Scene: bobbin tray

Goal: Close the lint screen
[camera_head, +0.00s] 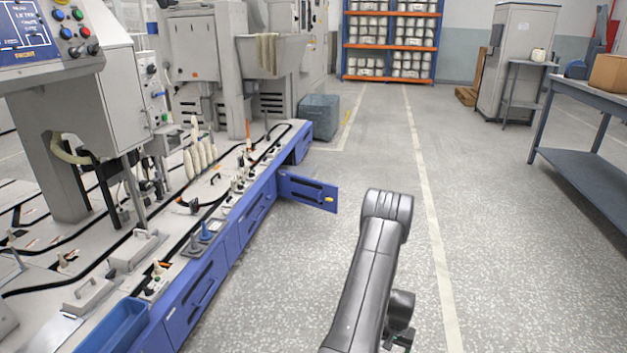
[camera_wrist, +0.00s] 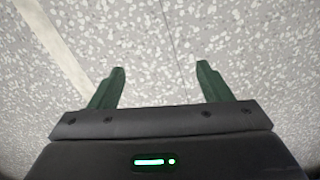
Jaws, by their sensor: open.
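A blue hinged panel (camera_head: 308,190), which looks like the lint screen, stands swung open from the machine's low blue front. It juts out to the right into the aisle, with a dark slot and a yellow spot near its free end. My arm reaches up from the bottom of the head view, to the right of the panel and apart from it. My gripper (camera_wrist: 160,69) points at the floor in the wrist view, with its two dark green fingers spread and nothing between them. The panel is not in the wrist view.
The long machine bed (camera_head: 100,250) fills the left side, with bobbins and small parts on it. A blue tray (camera_head: 118,327) is at its near edge. A grey bin (camera_head: 319,117) stands beyond the panel. A grey table (camera_head: 590,95) stands at right. The speckled aisle floor is clear.

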